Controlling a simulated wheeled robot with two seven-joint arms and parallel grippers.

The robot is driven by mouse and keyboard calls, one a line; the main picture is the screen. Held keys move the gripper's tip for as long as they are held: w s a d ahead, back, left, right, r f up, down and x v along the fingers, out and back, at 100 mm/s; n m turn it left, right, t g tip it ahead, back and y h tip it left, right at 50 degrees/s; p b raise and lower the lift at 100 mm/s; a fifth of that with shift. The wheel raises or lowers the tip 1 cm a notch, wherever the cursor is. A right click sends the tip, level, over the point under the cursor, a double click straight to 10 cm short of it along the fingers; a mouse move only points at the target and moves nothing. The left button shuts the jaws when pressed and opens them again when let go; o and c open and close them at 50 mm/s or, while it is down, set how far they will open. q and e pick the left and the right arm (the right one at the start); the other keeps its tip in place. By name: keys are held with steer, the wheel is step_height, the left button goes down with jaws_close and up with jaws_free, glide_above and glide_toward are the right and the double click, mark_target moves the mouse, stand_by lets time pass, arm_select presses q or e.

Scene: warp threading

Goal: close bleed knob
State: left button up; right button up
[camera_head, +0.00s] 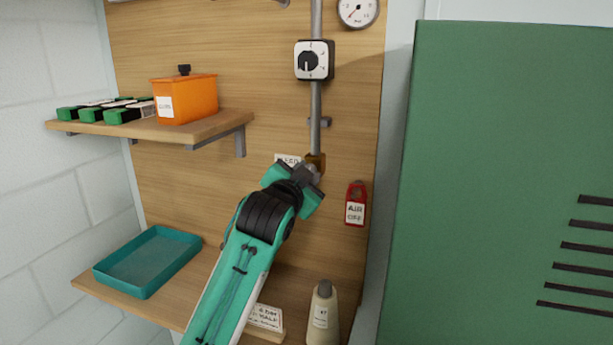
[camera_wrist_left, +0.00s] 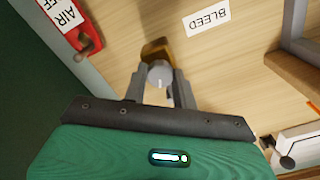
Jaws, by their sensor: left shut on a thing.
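The bleed knob (camera_wrist_left: 160,75) is a small grey round knob with a light mark, on a brass fitting (camera_head: 316,161) at the lower end of the grey vertical pipe. My left gripper (camera_wrist_left: 158,88) is shut on the knob, with one finger on either side of it. In the head view my left gripper (camera_head: 308,174) reaches up to the fitting and hides most of the knob. A white BLEED label (camera_wrist_left: 208,21) is on the wooden board beside the fitting; it is partly covered in the head view (camera_head: 287,160). My right gripper is not in view.
A red AIR OFF tag (camera_head: 356,204) hangs just right of the fitting. A selector switch (camera_head: 313,60) and gauge (camera_head: 357,11) are above. A shelf with an orange box (camera_head: 185,98) is at left. A teal tray (camera_head: 149,262) and bottle (camera_head: 323,314) are below. A green cabinet (camera_head: 498,180) fills the right.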

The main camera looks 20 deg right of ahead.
arm_select(q)
steer(key=shift+f+n, duration=0.15)
steer(key=shift+n, duration=0.45)
steer(key=o, duration=1)
steer(key=shift+c, duration=0.2)
steer(key=shift+s+a, duration=0.1)
steer(key=b+v, duration=0.5)
steer(key=v, duration=0.8)
steer(key=shift+s+a+b, duration=0.2)
steer(key=shift+a+b, duration=0.05)
steer(key=shift+b, duration=0.15)
